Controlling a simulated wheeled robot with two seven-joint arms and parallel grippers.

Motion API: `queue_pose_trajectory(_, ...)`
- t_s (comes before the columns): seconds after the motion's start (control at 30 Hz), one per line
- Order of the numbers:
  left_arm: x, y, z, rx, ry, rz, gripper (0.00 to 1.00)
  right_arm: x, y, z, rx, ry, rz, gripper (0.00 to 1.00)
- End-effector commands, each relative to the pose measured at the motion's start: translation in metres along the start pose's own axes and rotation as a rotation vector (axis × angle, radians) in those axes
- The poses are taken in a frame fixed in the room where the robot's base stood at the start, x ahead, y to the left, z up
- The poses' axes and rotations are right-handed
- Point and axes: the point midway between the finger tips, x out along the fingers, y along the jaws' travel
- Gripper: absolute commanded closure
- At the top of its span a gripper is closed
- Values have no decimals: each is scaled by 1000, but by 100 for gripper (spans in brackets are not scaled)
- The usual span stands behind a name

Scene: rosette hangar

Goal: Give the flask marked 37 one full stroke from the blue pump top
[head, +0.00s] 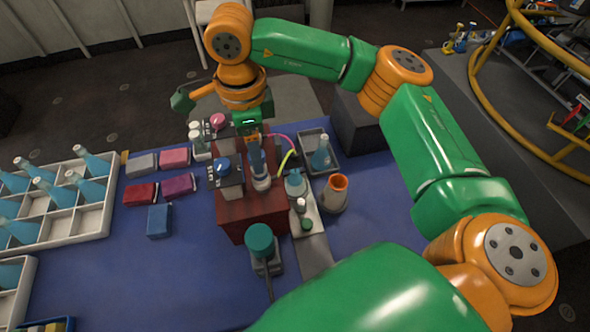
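My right gripper (255,150) points down over a red box-like stand (252,211) in the middle of the table. A blue-grey upright shape with a pale round base (261,183) is directly below it. I cannot tell whether the fingers touch or hold it. A round blue top (222,164) sits on a dark unit to the left of the gripper. Flasks of blue liquid stand in a grey tray (333,167), on a pale narrow tray (312,222) and in a white divided crate (103,222). No number 37 is legible. My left gripper is not in view.
A teal-topped device (260,241) stands in front of the red stand. A grey vessel with an orange rim (335,193) is at right. Red, purple, grey and blue packets (160,220) lie at left.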

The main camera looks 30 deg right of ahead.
Motion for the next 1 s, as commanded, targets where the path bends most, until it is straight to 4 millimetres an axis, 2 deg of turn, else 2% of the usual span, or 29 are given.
queue_pose_trajectory(0.1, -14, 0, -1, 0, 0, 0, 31, -18, 0, 0, 0, -1, 0, 32)
queue_pose_trajectory(0.53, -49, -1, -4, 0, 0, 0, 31, -65, 0, 0, -1, 0, -1, 32)
queue_pose_trajectory(1.0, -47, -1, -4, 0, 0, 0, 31, -64, 0, 0, 0, 0, 0, 32)
